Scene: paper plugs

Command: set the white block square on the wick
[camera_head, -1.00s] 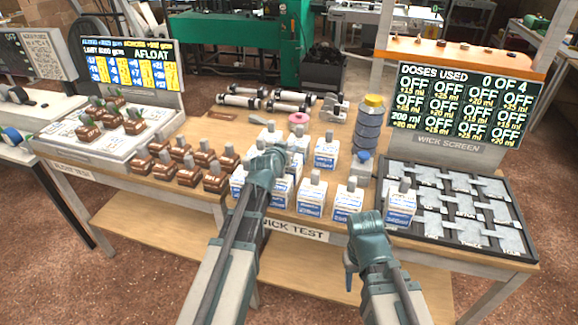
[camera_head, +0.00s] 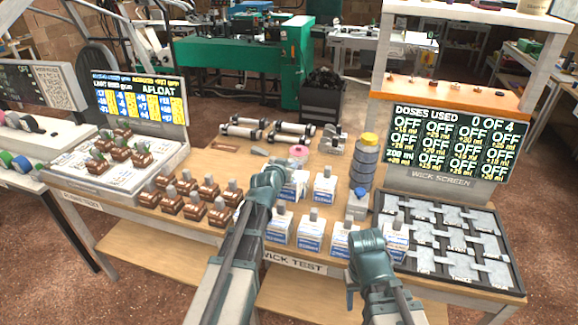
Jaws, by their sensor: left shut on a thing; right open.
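Several white blocks with blue-and-white labels and grey knobs stand on the table, such as one in the front row (camera_head: 311,232) and one behind it (camera_head: 325,187). The wick screen's pale pads (camera_head: 429,235) lie in a black tray (camera_head: 393,263) at the right. My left gripper (camera_head: 268,180) is shut among the white blocks, on what seems to be a white block; the gripper and arm mostly hide it. My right gripper (camera_head: 370,242) is open and empty in front of the front-row blocks, near the table's front edge.
Brown blocks (camera_head: 195,207) stand left of the white ones. A blue-grey bottle with a yellow cap (camera_head: 366,160) stands beside the wick tray. The dose display (camera_head: 452,145) reads 0 of 4. Grey rollers (camera_head: 290,128) lie at the back.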

